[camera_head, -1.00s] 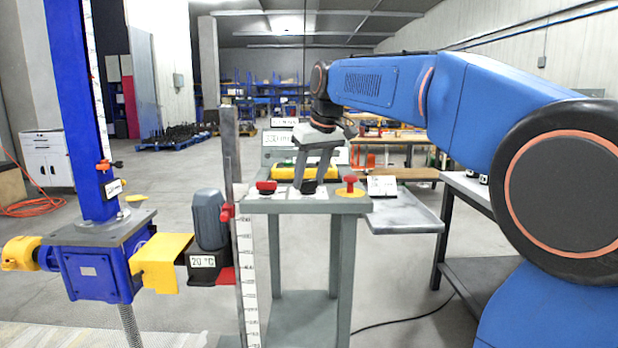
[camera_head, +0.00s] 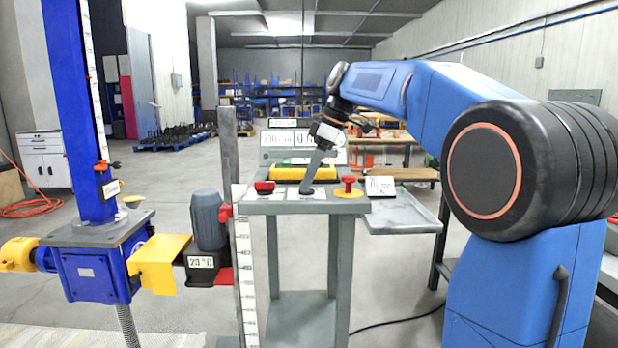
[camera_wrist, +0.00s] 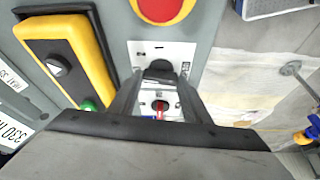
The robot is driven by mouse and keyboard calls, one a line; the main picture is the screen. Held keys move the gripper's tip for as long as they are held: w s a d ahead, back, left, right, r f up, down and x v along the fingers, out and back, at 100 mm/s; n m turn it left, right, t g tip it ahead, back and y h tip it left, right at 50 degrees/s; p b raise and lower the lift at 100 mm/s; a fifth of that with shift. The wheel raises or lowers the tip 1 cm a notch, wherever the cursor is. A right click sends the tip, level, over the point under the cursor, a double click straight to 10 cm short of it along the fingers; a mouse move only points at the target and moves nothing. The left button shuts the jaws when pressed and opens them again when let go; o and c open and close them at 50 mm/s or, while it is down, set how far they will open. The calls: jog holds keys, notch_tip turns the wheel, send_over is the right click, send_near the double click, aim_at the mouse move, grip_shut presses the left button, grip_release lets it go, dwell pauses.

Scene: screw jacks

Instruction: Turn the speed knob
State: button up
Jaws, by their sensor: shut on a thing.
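The black knob (camera_wrist: 160,70) sits on a white plate (camera_wrist: 147,50) on the grey control stand (camera_head: 290,207). My gripper (camera_wrist: 160,78) is shut on this knob, with one finger on each side of it in the wrist view. In the head view my gripper (camera_head: 308,187) reaches down to the panel at a tilt, and its fingers hide most of the knob. The marks on the plate are too small to read.
A red control (camera_head: 265,187) is left of my gripper, and a red mushroom button (camera_head: 348,184) on yellow is right. A yellow box (camera_head: 303,172) with a black selector and green button lies behind. The blue screw jack (camera_head: 90,270) stands left.

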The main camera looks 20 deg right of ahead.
jog(key=shift+w+n, duration=0.1)
jog(key=shift+n, duration=0.5)
jog(key=shift+g, duration=0.3)
jog(key=o, duration=1)
jog(key=shift+o, duration=0.2)
jog(key=v, duration=1.7)
jog(key=shift+d+r, duration=0.2)
